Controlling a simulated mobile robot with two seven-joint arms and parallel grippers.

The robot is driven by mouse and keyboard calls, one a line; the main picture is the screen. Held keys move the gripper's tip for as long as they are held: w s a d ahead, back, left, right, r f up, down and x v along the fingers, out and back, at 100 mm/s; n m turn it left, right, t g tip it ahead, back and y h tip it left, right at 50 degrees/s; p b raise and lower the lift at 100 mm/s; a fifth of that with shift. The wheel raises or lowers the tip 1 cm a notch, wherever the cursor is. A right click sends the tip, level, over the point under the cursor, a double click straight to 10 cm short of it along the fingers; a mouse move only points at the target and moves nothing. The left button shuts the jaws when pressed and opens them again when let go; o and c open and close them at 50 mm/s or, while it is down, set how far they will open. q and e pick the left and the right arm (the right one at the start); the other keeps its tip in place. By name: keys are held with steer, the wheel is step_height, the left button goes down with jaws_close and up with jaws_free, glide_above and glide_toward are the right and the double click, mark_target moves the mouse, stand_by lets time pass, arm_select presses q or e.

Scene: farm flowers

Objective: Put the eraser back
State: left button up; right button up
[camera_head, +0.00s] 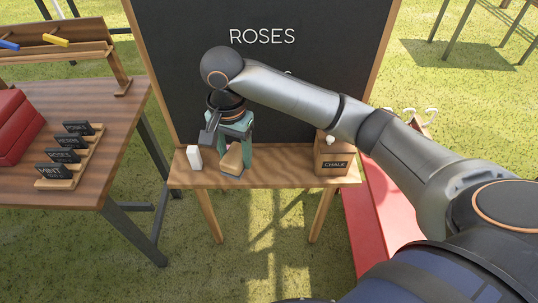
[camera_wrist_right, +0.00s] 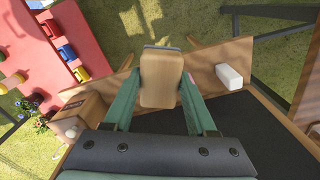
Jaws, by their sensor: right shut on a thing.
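The eraser (camera_head: 232,160) is a wooden block with a grey underside. It is at the front of the chalkboard's wooden ledge (camera_head: 275,179), left of the middle. My right gripper (camera_head: 237,144) reaches down over the ledge with its green fingers on either side of the eraser. In the right wrist view the eraser (camera_wrist_right: 163,78) sits between the two fingers (camera_wrist_right: 160,90), which are shut on it. I cannot tell whether its underside touches the ledge. My left gripper is not in view.
A white block (camera_head: 195,158) stands left of the eraser on the ledge. A wooden box labelled CHALK (camera_head: 334,164) stands at the ledge's right end. The chalkboard (camera_head: 180,60) rises behind. A wooden table (camera_head: 105,168) with labelled signs is at the left.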

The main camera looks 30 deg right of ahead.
steer(key=w+d+f, duration=0.2)
steer(key=d+f, duration=0.1)
steer(key=d, duration=0.5)
steer(key=shift+d+f, duration=0.15)
steer(key=shift+f, duration=0.2)
steer(key=d+f, duration=0.3)
steer(key=f, duration=0.1)
steer(key=shift+w+b, duration=0.4)
steer(key=shift+w+d+f, duration=0.15)
steer(key=shift+d+f, duration=0.2)
steer(key=shift+f, duration=0.2)
steer(key=shift+w+d+f, duration=0.1)
steer(key=shift+d+f, duration=0.05)
steer(key=shift+f, duration=0.8)
steer(key=shift+d+f, duration=0.15)
steer(key=shift+f, duration=0.75)
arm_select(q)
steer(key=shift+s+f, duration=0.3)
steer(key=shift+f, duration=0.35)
arm_select(e)
steer(key=o, duration=1.2)
steer(key=shift+r, duration=0.1)
